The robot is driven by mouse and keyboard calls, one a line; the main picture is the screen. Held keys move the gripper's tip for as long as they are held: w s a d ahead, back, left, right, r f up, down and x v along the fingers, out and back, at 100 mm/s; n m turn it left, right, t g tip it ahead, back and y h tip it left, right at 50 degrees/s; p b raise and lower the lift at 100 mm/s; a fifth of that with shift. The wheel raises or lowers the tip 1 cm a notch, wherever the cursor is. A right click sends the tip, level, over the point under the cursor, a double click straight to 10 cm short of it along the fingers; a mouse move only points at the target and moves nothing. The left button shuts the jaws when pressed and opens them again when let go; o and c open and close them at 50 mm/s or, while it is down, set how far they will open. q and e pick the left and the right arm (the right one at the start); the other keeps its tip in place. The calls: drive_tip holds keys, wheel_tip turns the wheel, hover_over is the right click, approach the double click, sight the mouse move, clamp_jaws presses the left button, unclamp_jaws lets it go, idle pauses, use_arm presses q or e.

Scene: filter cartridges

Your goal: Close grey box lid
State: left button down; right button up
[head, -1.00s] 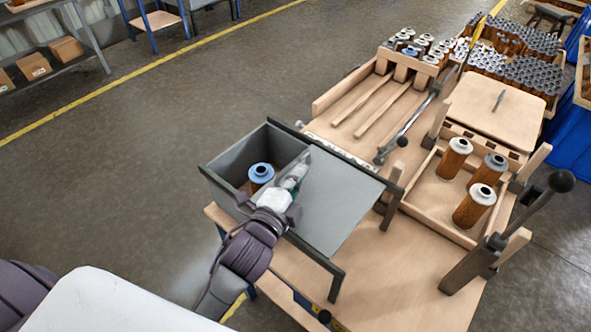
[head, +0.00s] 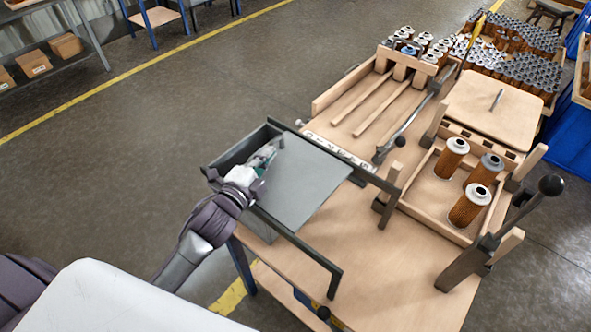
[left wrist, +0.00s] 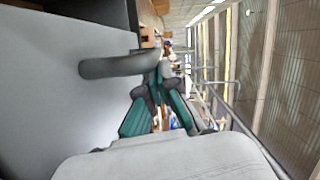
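The grey box (head: 228,157) stands on the near left of the wooden bench. Its flat grey lid (head: 305,180) covers most of the top, and a dark opening shows at the far left. My left gripper (head: 270,152) is over the lid's left part, its green fingers drawn together. In the left wrist view, the lid (left wrist: 60,80) fills the left side and a dark rounded handle (left wrist: 118,64) sticks out from it. The fingertips (left wrist: 163,72) meet at the handle's end; I see nothing clearly between them. My right gripper is out of view.
A wooden tray (head: 425,205) holds three orange cartridges right of the box. A dark lever with a ball knob (head: 551,185) stands at the right. Wooden rails (head: 365,105) and crowded cartridges lie farther back.

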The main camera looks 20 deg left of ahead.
use_arm(q)
drive_tip(key=w+a, duration=0.3)
drive_tip(key=a, duration=0.5)
drive_tip(key=shift+a+r, duration=0.1)
drive_tip(key=shift+a, duration=0.1)
